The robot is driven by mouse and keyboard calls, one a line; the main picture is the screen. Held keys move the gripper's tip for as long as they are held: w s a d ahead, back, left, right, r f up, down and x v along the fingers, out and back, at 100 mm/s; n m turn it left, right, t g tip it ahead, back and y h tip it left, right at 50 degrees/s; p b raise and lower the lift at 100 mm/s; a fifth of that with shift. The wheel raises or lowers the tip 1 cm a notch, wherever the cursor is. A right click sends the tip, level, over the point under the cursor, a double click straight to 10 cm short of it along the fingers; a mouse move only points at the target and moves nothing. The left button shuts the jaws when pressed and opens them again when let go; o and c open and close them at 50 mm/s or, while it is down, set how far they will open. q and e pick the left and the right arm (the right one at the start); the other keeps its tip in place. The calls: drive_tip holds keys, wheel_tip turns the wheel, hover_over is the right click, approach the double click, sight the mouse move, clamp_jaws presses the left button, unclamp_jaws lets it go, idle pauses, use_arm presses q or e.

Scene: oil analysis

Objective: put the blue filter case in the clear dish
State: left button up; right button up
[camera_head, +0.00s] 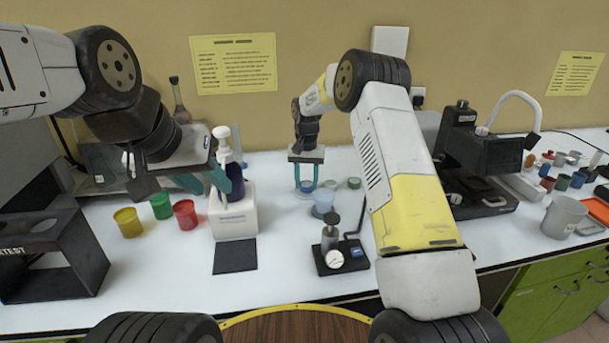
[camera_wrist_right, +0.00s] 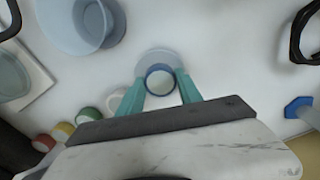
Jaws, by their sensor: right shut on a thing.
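My right gripper (camera_head: 306,187) points down over the back middle of the table, shut on the small round blue filter case (camera_head: 307,186). In the right wrist view the case (camera_wrist_right: 160,80) sits between the teal fingertips (camera_wrist_right: 162,88). The clear dish (camera_wrist_right: 158,54) shows as a pale disc behind the case, partly covered by it. I cannot tell whether the case touches the dish.
A bluish clear beaker (camera_head: 323,205) stands just in front of the right gripper. A green-rimmed round case (camera_head: 354,183) lies to its right. A black gauge stand (camera_head: 338,258) is nearer. Yellow (camera_head: 129,222), green (camera_head: 161,206) and red (camera_head: 186,213) cups stand at left.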

drive_tip(key=shift+f, duration=0.3)
drive_tip(key=o, duration=1.3)
